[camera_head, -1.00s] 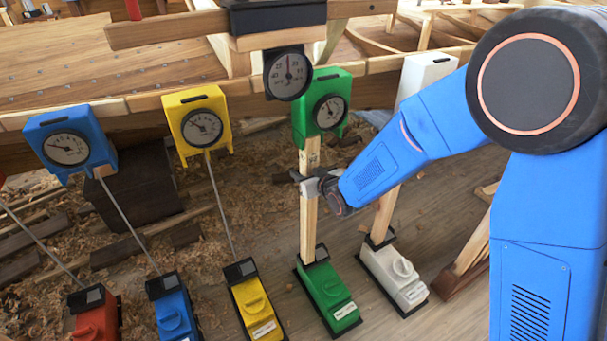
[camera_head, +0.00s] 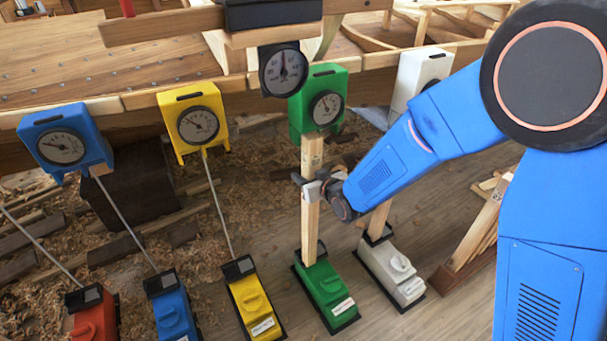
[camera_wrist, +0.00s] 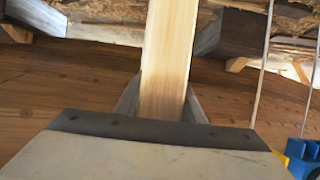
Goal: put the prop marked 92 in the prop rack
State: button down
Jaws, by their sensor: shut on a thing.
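A pale wooden prop (camera_head: 311,220) stands nearly upright between the green gauge box (camera_head: 318,100) and the green base (camera_head: 325,293). A small mark shows near its top, too small to read. My gripper (camera_head: 311,187) is shut on this prop at about mid-height. In the wrist view the prop (camera_wrist: 168,60) runs up between the jaws, with the gripper's wide pale body below. At the right, a brown rack (camera_head: 455,275) holds several leaning wooden sticks, partly behind my arm.
A second prop (camera_head: 379,218) stands on the white base (camera_head: 391,270) under the white gauge box (camera_head: 420,75), close behind my forearm. Blue (camera_head: 60,140) and yellow (camera_head: 193,120) gauge boxes stand to the left on thin rods. A dark dial (camera_head: 284,71) hangs just left of the green box.

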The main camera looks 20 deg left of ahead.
aim_at(316, 169)
jog(key=shift+s+d, duration=1.55)
jog(key=shift+d, duration=0.3)
jog(key=shift+r, duration=0.1)
jog(key=shift+r, duration=3.2)
